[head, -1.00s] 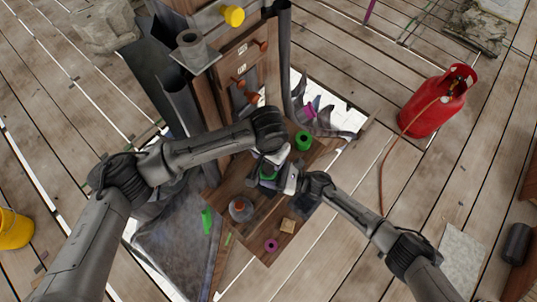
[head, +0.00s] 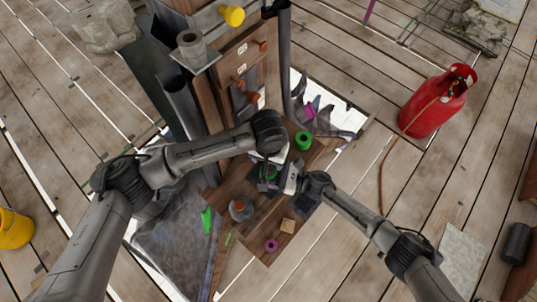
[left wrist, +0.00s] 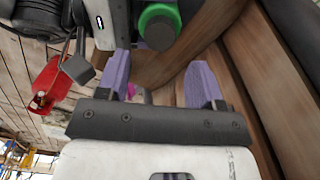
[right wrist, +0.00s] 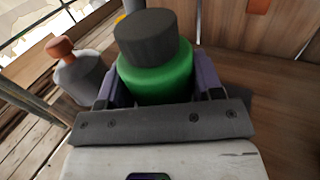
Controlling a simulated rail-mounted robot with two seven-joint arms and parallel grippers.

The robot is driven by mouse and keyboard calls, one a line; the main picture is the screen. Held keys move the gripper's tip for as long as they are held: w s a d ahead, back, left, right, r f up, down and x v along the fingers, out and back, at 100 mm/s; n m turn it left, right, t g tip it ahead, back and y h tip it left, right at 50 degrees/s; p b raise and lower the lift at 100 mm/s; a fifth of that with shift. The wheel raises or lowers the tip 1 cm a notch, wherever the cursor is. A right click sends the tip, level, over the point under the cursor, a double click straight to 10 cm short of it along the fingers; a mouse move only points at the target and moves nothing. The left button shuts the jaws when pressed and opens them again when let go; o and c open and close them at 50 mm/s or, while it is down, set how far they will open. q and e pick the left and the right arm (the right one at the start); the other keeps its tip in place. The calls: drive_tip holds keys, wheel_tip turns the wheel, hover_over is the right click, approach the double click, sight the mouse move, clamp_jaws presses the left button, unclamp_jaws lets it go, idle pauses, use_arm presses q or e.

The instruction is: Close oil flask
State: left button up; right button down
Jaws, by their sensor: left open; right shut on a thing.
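The oil flask is a green flask (right wrist: 155,82) with a dark grey cap (right wrist: 147,38) on its top. My right gripper (right wrist: 158,80) is shut on the green body, below the cap. The cap sits on the neck; I cannot tell how tightly. In the left wrist view the green flask (left wrist: 148,14) and dark cap (left wrist: 160,35) show beyond my left gripper (left wrist: 164,82). The left gripper is open and empty, with its purple fingers apart from the cap. In the head view the flask (head: 267,173) is partly hidden between my grippers.
A grey flask with an orange top (right wrist: 76,72) stands to the left in the right wrist view. A red gas cylinder (head: 434,103) stands right on the plank floor.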

sight(269, 174)
use_arm(q)
drive_tip(key=shift+f, duration=3.15)
drive_tip(key=c, duration=0.9)
drive_tip(key=m, duration=0.4)
drive_tip(key=shift+c, duration=0.2)
drive_tip(key=m, duration=0.3)
drive_tip(key=shift+m, duration=0.4)
drive_tip(key=m, duration=0.7)
drive_tip(key=shift+m, duration=0.4)
drive_tip(key=o, duration=1)
